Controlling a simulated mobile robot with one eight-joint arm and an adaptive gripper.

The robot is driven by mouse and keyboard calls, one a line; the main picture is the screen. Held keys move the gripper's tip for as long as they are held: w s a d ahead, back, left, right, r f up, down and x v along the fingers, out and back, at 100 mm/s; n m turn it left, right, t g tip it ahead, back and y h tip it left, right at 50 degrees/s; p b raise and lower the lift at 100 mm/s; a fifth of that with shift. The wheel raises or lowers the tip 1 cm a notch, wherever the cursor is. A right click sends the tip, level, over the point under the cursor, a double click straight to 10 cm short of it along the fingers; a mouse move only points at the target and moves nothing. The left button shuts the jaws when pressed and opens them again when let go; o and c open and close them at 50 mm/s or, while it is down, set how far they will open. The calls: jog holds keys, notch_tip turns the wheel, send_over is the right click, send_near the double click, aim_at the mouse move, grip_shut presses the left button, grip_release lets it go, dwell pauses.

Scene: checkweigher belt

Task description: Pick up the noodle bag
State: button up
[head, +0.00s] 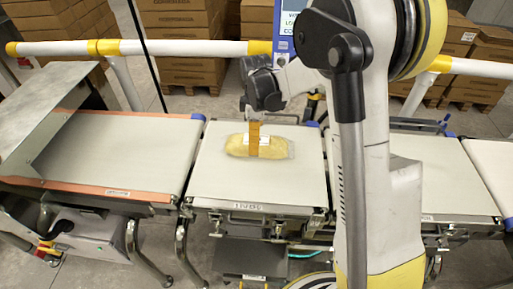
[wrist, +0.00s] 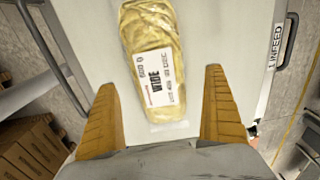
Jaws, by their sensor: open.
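The noodle bag (head: 258,146) is a yellow, clear-wrapped bag with a white label. It lies flat on the middle belt section (head: 305,178) in the head view. In the wrist view the noodle bag (wrist: 150,55) lies lengthwise, slightly tilted, with its label reading "WIDE". My gripper (head: 254,138) is above the bag in the head view, its orange finger covering part of it. In the wrist view my gripper (wrist: 165,108) is open, with one orange finger to each side and the lower end of the bag between them. Nothing is held.
A left belt (head: 120,150) with a metal cover (head: 45,105) adjoins the middle section. A right belt (head: 440,180) lies beyond my arm. A white and yellow rail (head: 180,48) runs behind. Cardboard boxes (head: 185,70) stand at the back. The belt around the bag is clear.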

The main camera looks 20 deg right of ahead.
notch_tip(320, 180, down, 5)
jog(key=shift+w+d+r+b, duration=0.1)
jog(key=shift+w+b, duration=0.05)
jog(key=shift+b, duration=0.95)
jog(key=c, duration=1.4)
jog(key=shift+r, duration=0.1)
jog(key=shift+r+p, duration=0.3)
jog(key=shift+r, duration=0.1)
notch_tip(320, 180, up, 4)
jog(key=shift+d+f+p, duration=0.1)
jog(key=shift+d+p, duration=0.05)
jog(key=shift+p, duration=0.8)
jog(key=w+d+r+p, duration=0.1)
jog(key=d+r, duration=0.1)
jog(key=d, duration=0.1)
jog(key=w+d+r+p, duration=0.1)
jog(key=d+r, duration=0.1)
jog(key=d, duration=0.2)
jog(key=w+d+r+p, duration=0.1)
jog(key=d+r, duration=0.1)
jog(key=d, duration=0.2)
jog(key=shift+r, duration=0.15)
